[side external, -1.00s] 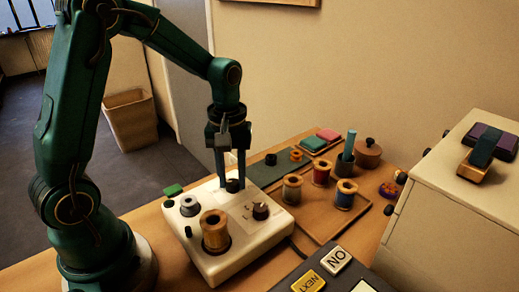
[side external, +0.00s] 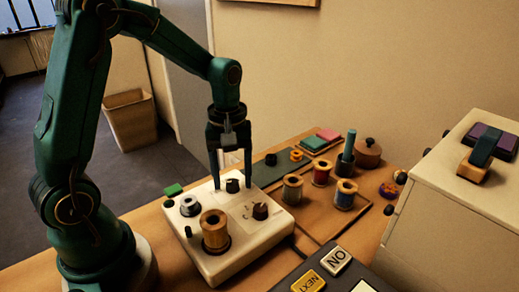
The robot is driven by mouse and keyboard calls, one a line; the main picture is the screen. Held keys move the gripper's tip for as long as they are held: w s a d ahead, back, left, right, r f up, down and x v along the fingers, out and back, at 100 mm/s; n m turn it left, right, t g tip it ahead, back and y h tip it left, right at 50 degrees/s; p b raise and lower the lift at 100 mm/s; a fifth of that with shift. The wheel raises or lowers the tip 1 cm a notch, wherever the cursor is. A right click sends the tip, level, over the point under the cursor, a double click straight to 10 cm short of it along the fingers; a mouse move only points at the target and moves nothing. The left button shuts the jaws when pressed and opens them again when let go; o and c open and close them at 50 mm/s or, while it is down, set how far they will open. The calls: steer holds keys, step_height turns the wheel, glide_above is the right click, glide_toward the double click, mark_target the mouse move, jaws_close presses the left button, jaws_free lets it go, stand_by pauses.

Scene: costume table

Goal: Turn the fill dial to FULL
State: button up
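A cream control box (side external: 255,238) sits on the table and carries several knobs. My gripper (side external: 232,188) points straight down over its back edge. Its two fingers are apart, one on each side of a small black knob (side external: 232,186), with gaps showing between the knob and the fingers. A dark brown knob (side external: 260,211) stands farther forward on the right of the box, with small marks beside it. A silver knob (side external: 190,205) is at the left. No label reading FULL is legible, so I cannot tell which knob is the fill dial.
A wooden spool (side external: 214,232) stands on the box front. A cream cabinet (side external: 460,235) is at the far right.

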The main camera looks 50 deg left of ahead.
mark_target(233, 182)
steer(key=shift+r, duration=2.55)
steer(key=shift+d+r, duration=0.15)
steer(key=shift+r, duration=0.15)
steer(key=s+d+r+m+t, duration=0.4)
steer(key=s+d+m+t, duration=0.1)
steer(key=s+m, duration=0.5)
steer(key=shift+s+d+m+t, duration=0.25)
steer(key=shift+s+m+t, duration=0.05)
steer(key=shift+s, duration=0.15)
steer(key=shift+r, duration=0.1)
